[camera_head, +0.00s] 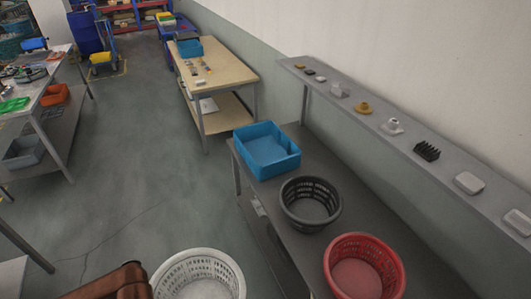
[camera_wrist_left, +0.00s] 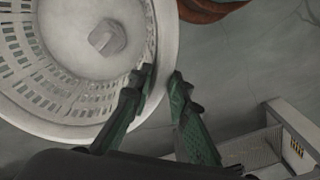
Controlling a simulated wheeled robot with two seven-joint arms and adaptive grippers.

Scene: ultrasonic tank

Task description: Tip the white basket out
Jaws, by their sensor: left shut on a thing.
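The white basket (camera_head: 172,268) is at the bottom edge of the head view, over the floor left of the dark table and cut off by the frame. In the left wrist view the basket (camera_wrist_left: 35,85) fills the upper left, with its slotted wall and inside showing. A pale grey-white lump (camera_wrist_left: 107,38) lies in it on the bottom. My left gripper (camera_wrist_left: 164,76) is shut on the basket's rim, with one green finger inside the wall and one outside. My right gripper is in neither view.
The dark table (camera_head: 235,165) holds a blue bin (camera_head: 266,150), a black basket (camera_head: 310,203) and a red basket (camera_head: 365,266). A wall shelf (camera_head: 345,100) with small parts runs above it. A grey metal fixture (camera_wrist_left: 250,138) shows lower right in the wrist view. Floor (camera_head: 130,170) is clear at left.

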